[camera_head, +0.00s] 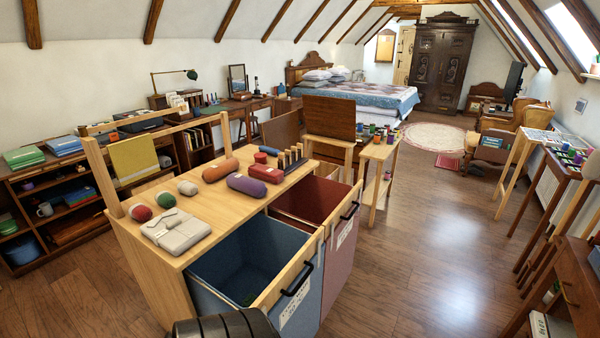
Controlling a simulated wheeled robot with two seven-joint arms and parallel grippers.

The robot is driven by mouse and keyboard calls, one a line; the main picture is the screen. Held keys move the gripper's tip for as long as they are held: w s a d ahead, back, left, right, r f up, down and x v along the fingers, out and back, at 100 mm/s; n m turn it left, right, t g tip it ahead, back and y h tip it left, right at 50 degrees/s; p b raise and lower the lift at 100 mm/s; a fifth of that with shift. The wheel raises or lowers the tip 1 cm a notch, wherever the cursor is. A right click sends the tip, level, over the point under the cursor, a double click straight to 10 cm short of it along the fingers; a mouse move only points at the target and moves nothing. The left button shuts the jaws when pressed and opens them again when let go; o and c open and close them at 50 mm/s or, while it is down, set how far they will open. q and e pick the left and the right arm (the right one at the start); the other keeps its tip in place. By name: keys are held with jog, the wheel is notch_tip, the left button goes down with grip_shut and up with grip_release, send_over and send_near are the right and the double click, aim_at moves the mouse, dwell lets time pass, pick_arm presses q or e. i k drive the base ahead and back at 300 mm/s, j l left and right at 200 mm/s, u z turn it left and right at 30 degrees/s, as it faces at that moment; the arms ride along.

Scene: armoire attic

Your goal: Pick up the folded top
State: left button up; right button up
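The folded top, a pale grey folded garment (175,231), lies flat near the front left corner of the wooden worktop (222,207). It seems to have a band or strap across it. Nothing is on top of it. Neither of my grippers shows in the head view. A dark ribbed part at the bottom edge appears to be mine, with no fingertips visible.
A red ball (140,213), a green ball (166,200) and a pale ball (187,188) sit behind the garment. A purple roll (246,185) lies farther right. An open blue bin (250,262) and red bin (310,200) adjoin the worktop.

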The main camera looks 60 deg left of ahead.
aim_at(265, 172)
jog(key=i+j+u, duration=0.1)
jog(key=i+u, duration=0.6)
jog(key=u, duration=0.15)
jog(key=i+l+u, duration=0.15)
jog(key=i+u, duration=0.3)
jog(key=i+j+u, duration=0.1)
jog(key=u, duration=0.35)
jog(key=i+u, duration=0.3)
jog(key=u, duration=0.15)
jog(key=i+u, duration=0.2)
jog(key=u, duration=0.25)
jog(key=i+l+u, duration=0.15)
jog(key=u, duration=0.3)
